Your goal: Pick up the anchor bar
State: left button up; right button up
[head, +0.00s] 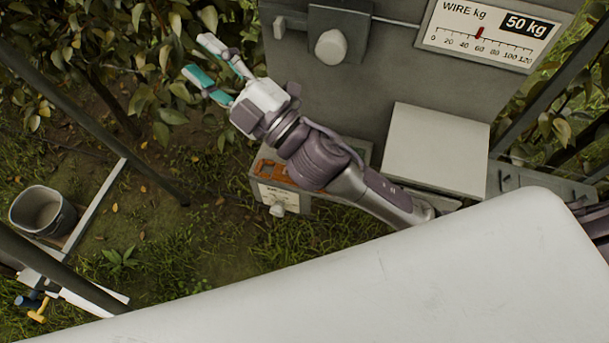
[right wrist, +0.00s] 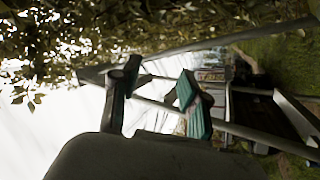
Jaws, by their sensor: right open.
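My right gripper (head: 202,58) is open and empty at the upper left of the head view, in front of leafy branches. Its fingers have teal pads and point up and left. In the right wrist view, the right gripper (right wrist: 158,92) shows its spread fingers with nothing between them. I cannot make out the anchor bar for certain in either view. My left gripper is not in view.
A grey panel with a wire gauge (head: 490,35) stands at the upper right. A grey bucket (head: 42,212) stands at the left, near blue and yellow handles (head: 38,312). Dark posts cross the left side. Grass lies between. A white surface (head: 400,280) fills the foreground.

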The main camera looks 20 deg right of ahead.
jog(key=s+a+r+n+g+y, duration=0.2)
jog(key=s+a+n+g+y, duration=0.3)
jog(key=a+n+g+y, duration=0.45)
jog(key=s+f+n+g+h, duration=0.3)
jog(key=s+n+g, duration=0.1)
jog(key=n+g, duration=0.4)
jog(key=n+h, duration=1.1)
jog(key=h, duration=1)
send_over(280, 173)
jog(key=s+d, duration=0.3)
jog(key=d, duration=0.3)
notch_tip(280, 173, down, 21)
jog(key=shift+m+y, duration=0.25)
notch_tip(280, 173, down, 8)
jog(key=p, duration=0.3)
jog(key=shift+w+r, duration=0.15)
jog(key=shift+r, duration=0.05)
jog(key=shift+f, duration=0.2)
jog(key=f+p, duration=0.2)
jog(key=f, duration=0.1)
jog(key=f+p, duration=0.1)
jog(key=shift+s+a+f, duration=0.2)
jog(key=shift+a+f, duration=0.05)
jog(key=shift+f, duration=0.25)
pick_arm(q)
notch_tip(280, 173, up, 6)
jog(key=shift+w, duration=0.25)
pick_arm(e)
grip_shut()
